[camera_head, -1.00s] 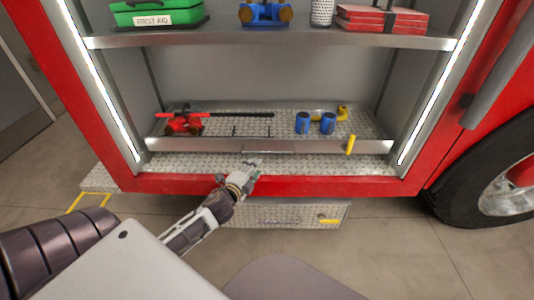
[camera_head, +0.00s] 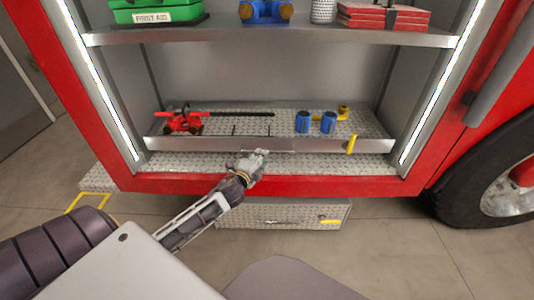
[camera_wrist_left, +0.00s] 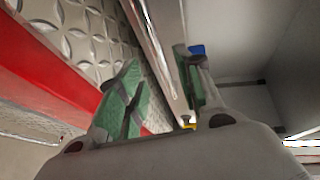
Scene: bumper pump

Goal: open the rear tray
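The tray (camera_head: 200,144) lies on the floor of the truck's lower compartment, with a tread-plate bed and a long metal front lip. A thin handle bar (camera_head: 275,152) runs along the middle of the lip, and a yellow latch (camera_head: 351,144) stands near its right end. My left gripper (camera_head: 256,155) is at the handle's left part. In the left wrist view, the green-padded fingers (camera_wrist_left: 155,85) are apart, with the metal front lip (camera_wrist_left: 158,50) passing between them. Whether they touch it I cannot tell. My right gripper is not in view.
On the tray are a red tool (camera_head: 182,122), two blue cylinders (camera_head: 315,123) and a yellow fitting (camera_head: 342,112). The upper shelf (camera_head: 260,39) holds a green first-aid box (camera_head: 158,12). A lower drawer (camera_head: 290,215) with a yellow latch sits below the red sill.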

